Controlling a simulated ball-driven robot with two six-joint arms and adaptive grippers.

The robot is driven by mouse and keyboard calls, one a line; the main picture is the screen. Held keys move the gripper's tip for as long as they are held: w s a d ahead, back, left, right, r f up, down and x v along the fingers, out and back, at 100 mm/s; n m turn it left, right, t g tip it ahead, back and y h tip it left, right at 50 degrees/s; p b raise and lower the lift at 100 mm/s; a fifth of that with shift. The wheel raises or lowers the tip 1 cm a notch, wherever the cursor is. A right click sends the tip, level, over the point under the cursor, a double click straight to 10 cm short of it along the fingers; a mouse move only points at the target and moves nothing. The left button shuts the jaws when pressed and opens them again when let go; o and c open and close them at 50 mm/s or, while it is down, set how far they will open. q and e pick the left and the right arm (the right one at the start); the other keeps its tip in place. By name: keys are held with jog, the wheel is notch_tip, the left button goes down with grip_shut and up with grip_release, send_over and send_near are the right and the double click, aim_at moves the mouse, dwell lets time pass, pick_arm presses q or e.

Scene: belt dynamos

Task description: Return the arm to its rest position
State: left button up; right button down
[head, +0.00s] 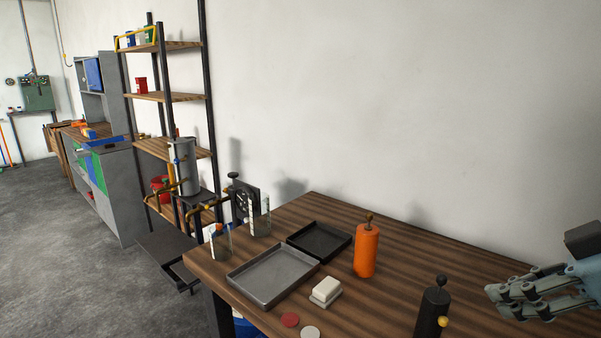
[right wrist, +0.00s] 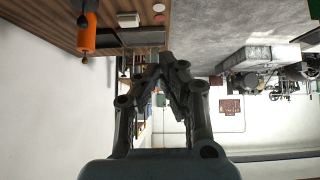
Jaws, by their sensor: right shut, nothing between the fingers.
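My right gripper (head: 520,294) is at the right edge in the head view, above the right part of the wooden table (head: 330,213). Its fingers point left, and nothing shows between them. In the right wrist view the fingers of the right gripper (right wrist: 166,68) come together at their tips, shut and empty. An orange cylinder (head: 367,252) stands upright on the table to the left of the gripper. A dark cylinder (head: 432,313) with a yellow knob stands nearer to the gripper, apart from it. My left gripper is not in view.
A grey tray (head: 268,303), a black tray (head: 341,246), a white block on a base (head: 326,290), a red disc (head: 290,320) and a pale disc (head: 310,332) lie on the table. Glass jars and a brass-fitted apparatus (head: 185,165) are at left. A shelf rack (head: 165,97) stands behind.

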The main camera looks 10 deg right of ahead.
jog(key=s+a+f+m+g+h, duration=0.25)
jog(key=s+f+m, duration=0.2)
jog(key=s, duration=0.25)
jog(key=s+a+f+m+g+h, duration=0.1)
jog(key=s+a+f+m+h, duration=0.1)
jog(key=s+f+m+h, duration=0.25)
notch_tip(320, 180, down, 38)
jog(key=s+d+n+b, duration=0.2)
jog(key=s+b, duration=0.1)
jog(key=b, duration=1)
pick_arm(q)
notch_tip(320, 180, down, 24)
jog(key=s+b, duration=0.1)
jog(key=b, duration=1)
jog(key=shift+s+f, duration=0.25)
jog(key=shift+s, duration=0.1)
pick_arm(e)
jog(key=s+f+g, duration=0.1)
jog(key=s+f, duration=0.8)
jog(key=f, duration=0.5)
jog(key=s+d+f+g, duration=0.1)
jog(key=s+f, duration=0.9)
jog(key=f, duration=0.5)
jog(key=shift+d+m+y, duration=0.3)
